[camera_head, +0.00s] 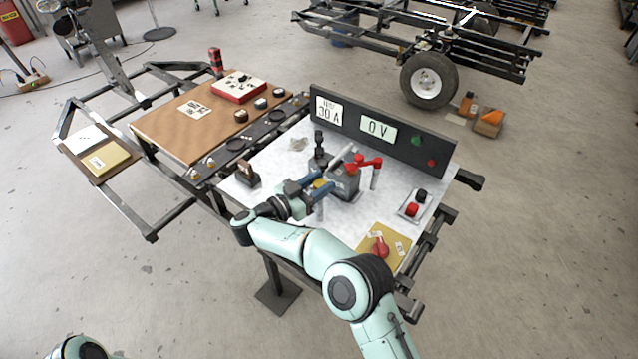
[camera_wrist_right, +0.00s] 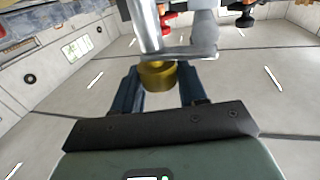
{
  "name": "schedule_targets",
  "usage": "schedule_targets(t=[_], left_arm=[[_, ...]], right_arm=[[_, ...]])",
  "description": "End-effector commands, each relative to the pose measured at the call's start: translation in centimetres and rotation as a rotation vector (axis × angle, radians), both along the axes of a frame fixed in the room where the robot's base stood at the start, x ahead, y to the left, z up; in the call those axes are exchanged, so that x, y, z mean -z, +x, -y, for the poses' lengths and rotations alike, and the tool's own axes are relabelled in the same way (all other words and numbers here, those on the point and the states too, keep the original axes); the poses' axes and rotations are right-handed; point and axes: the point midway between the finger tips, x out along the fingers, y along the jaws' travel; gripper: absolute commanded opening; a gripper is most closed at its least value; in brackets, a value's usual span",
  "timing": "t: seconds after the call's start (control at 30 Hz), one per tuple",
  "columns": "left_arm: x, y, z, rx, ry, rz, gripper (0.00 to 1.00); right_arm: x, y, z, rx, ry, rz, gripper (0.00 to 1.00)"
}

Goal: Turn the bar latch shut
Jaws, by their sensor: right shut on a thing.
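A grey block-like fixture (camera_head: 345,185) stands in the middle of the white bench top, with a red-ended clamp (camera_head: 368,163) and a pale metal rod (camera_head: 341,156) on it. My right gripper (camera_head: 321,183) reaches in from the front at the fixture's left side. In the right wrist view, its dark blue fingers (camera_wrist_right: 160,88) are shut on a round brass knob (camera_wrist_right: 158,77). The knob sits under a flat grey metal bar (camera_wrist_right: 188,53), joined to a thicker metal cylinder (camera_wrist_right: 147,24). The fingers partly hide the knob in the head view. My left gripper is out of view.
A dark panel (camera_head: 400,143) with two displays, reading "30 A" and "0 V", stands behind the fixture. A tray with black and red plugs (camera_head: 412,207) and a yellow board with a red knob (camera_head: 380,246) lie right. A brown-topped board (camera_head: 180,125) is left.

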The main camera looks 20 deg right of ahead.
Motion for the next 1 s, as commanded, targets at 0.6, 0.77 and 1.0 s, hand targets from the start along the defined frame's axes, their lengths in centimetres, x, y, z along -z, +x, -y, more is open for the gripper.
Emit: schedule_targets(t=[0.6,0.77,1.0], left_arm=[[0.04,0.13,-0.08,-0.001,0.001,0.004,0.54],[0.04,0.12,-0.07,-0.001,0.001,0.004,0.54],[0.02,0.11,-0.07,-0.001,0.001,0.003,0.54]], right_arm=[[0.12,0.02,0.08,0.044,0.0,-0.003,0.11],[0.11,0.02,0.08,0.044,-0.001,-0.002,0.63],[0.06,-0.01,-0.06,0.042,0.0,-0.001,0.63]])
